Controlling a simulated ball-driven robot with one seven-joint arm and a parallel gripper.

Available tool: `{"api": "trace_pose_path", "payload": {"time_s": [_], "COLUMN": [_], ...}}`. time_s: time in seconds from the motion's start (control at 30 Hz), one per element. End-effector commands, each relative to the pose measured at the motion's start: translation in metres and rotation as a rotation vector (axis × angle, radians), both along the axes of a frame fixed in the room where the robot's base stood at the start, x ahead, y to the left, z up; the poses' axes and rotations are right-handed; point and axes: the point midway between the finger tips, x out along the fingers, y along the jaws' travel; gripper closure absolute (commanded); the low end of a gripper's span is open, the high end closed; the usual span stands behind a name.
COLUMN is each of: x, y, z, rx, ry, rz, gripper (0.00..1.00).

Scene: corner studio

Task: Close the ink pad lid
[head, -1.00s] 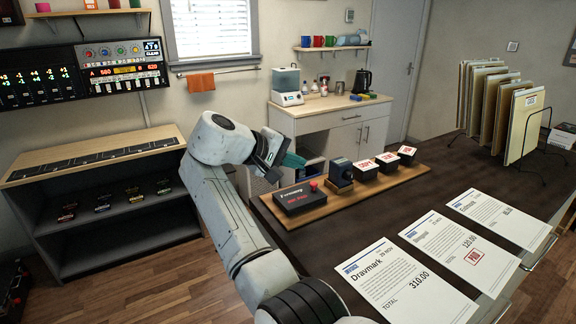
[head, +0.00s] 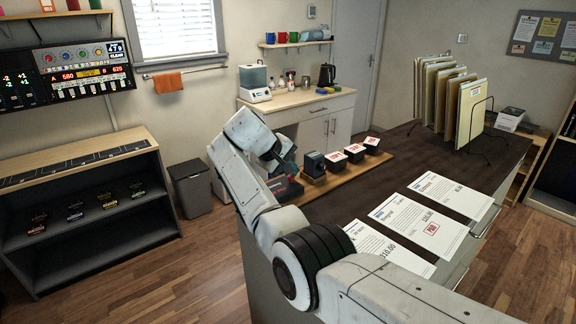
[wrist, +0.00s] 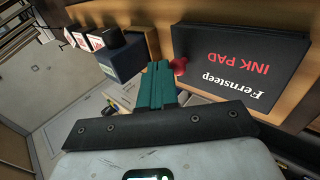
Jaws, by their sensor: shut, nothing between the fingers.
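The black ink pad (wrist: 240,68), lettered "Fernsteep INK PAD" on its lid, lies on the wooden tray (head: 332,179) on the dark desk. In the wrist view the lid's top faces me and looks flat. A red knob (wrist: 180,66) sits at the ink pad's edge. My gripper (wrist: 155,72) is shut and empty, its teal fingers close beside the knob; I cannot tell whether they touch it. In the head view my gripper (head: 287,163) is over the ink pad (head: 291,190), and my arm hides much of it.
A dark stamper (head: 313,164) and several red-marked stamp blocks (head: 355,152) stand along the tray to the right. Printed invoices (head: 425,222) lie on the desk. A file rack (head: 455,105) stands at the back right. A grey bin (head: 190,190) stands on the floor at left.

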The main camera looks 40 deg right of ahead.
Motion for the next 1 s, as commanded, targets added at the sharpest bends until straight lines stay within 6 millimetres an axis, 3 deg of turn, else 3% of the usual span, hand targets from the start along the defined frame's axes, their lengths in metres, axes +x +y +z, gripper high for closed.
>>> {"api": "trace_pose_path", "payload": {"time_s": [0.63,1.0], "x": [0.0,0.0], "y": [-0.001,-0.001], "z": [-0.002,0.013], "rx": [0.0,0.0], "ry": [0.0,0.0], "rz": [0.0,0.0], "gripper": [1.0,1.0]}}
